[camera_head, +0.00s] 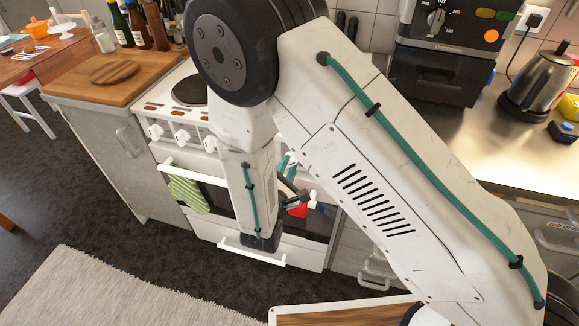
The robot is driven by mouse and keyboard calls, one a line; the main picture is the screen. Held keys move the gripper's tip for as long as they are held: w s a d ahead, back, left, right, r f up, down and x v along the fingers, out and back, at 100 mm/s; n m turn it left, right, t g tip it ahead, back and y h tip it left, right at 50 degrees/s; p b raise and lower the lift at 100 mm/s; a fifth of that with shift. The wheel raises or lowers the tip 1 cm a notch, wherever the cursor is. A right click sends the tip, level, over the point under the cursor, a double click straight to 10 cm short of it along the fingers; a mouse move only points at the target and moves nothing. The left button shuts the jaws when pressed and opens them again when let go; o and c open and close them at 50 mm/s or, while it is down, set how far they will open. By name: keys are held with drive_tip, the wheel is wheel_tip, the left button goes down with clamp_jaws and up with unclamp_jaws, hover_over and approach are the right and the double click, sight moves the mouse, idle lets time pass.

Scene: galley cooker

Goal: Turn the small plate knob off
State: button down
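The white cooker (164,110) stands left of centre with a dark hot plate (190,91) on top. Its front panel shows a white left knob (155,131), a white middle knob (182,138) and another white knob (210,144). I cannot tell which is the small plate knob; their markings are too small to read. My arm hides the right part of the panel and hob. My gripper (292,194) seems to be the small dark part beyond my wrist, in front of the oven door. It is mostly hidden, so its opening and any contact are unclear.
A green striped cloth (187,195) hangs on the oven handle (170,164). A red item (298,210) shows near my gripper. A wooden worktop (75,80) with bottles (137,27) lies left. A kettle (541,80) stands right. Open floor lies front left, with a rug (120,295).

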drive_tip(key=shift+n, duration=0.3)
drive_tip(key=n, duration=0.4)
drive_tip(key=shift+n, duration=2.1)
drive_tip(key=c, duration=1.3)
unclamp_jaws()
